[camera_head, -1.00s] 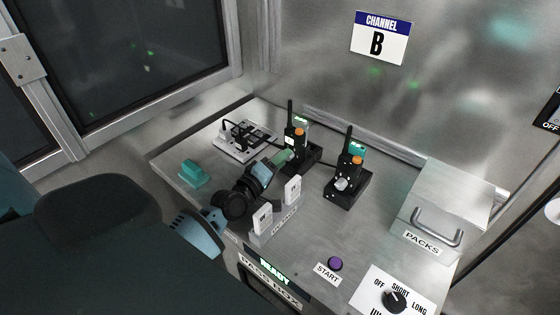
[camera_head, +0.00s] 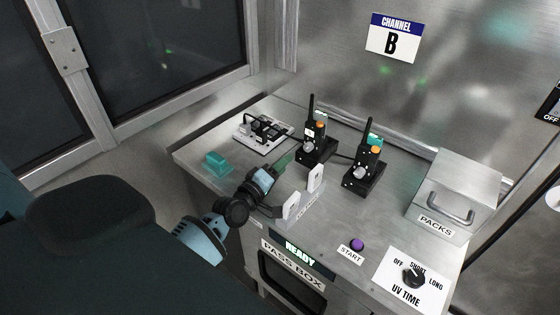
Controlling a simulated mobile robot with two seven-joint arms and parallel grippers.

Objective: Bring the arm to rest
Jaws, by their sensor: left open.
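My left gripper (camera_head: 276,176) is the end of the blue-and-black arm that reaches in from the lower left. It is open, and I see nothing held in it. Its greenish tip lies over the left part of the steel bench, in front of the left radio (camera_head: 315,141), with a visible gap. The second radio (camera_head: 361,172) stands upright in its black base to the right. Part of the finger area is dark and hard to make out against the white upright pieces (camera_head: 315,178) beside it. My right gripper is not in view.
A teal block (camera_head: 217,164) and a white socket strip (camera_head: 255,140) lie on the bench's left. A PACKS box (camera_head: 455,190), purple START button (camera_head: 357,244) and UV TIME dial (camera_head: 413,276) are right. Bare bench (camera_head: 400,225) shows between radios and PACKS box.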

